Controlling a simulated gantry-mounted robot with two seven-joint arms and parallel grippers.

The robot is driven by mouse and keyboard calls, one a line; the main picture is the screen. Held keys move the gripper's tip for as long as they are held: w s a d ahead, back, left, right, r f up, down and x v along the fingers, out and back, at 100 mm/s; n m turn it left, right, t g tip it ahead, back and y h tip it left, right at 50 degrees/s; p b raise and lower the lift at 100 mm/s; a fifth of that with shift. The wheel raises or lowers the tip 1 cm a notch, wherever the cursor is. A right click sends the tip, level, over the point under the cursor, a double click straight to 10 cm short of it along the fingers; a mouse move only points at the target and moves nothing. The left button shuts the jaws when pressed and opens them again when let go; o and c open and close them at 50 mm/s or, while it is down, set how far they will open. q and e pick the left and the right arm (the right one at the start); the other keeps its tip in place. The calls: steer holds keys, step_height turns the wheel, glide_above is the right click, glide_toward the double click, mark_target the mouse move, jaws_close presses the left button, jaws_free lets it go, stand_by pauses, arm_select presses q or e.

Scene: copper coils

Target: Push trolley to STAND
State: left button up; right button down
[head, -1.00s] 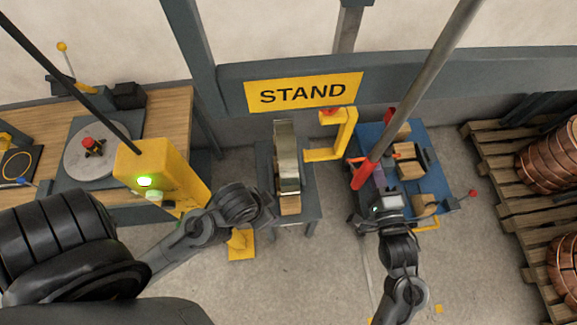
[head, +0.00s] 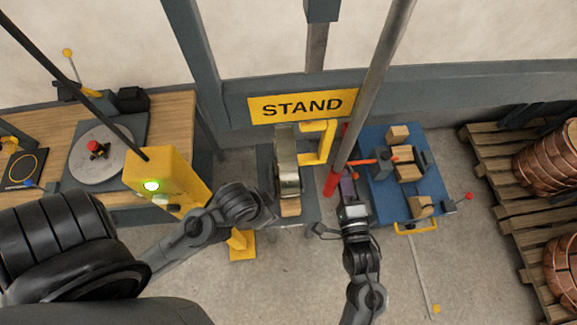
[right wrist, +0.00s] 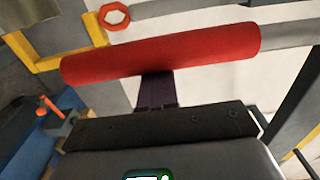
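The blue trolley (head: 377,203) stands on the floor right of centre in the head view, with wooden blocks and a yellow front handle (head: 416,227). The yellow STAND sign (head: 302,105) is on the wall rail, above a small grey stand (head: 309,212) with a metal piece. My right gripper (head: 347,184) is beside the trolley's left edge, at the red grip (head: 330,184) of a long grey pole. The red grip (right wrist: 165,54) lies across the right wrist view, over a purple finger; closure is unclear. My left gripper (head: 267,208) is by the stand's left side; its fingers are indistinct.
A yellow post (head: 160,178) with a green light and a wooden workbench (head: 178,105) are at left. A yellow bracket (head: 326,145) stands between stand and trolley. A pallet (head: 505,190) with copper coils is at right. Floor is open in front of the trolley.

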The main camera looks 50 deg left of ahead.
steer(key=s+a+p, duration=0.2)
steer(key=s+a, duration=0.3)
steer(key=s, duration=0.1)
steer(key=shift+s, duration=0.3)
stand_by(0.4)
steer(key=shift+w+d, duration=0.1)
stand_by(0.4)
steer(key=w+d+v, duration=0.1)
steer(key=w+v, duration=0.1)
steer(key=v, duration=1)
steer(key=shift+w+d, duration=0.15)
steer(key=shift+d, duration=0.2)
stand_by(0.3)
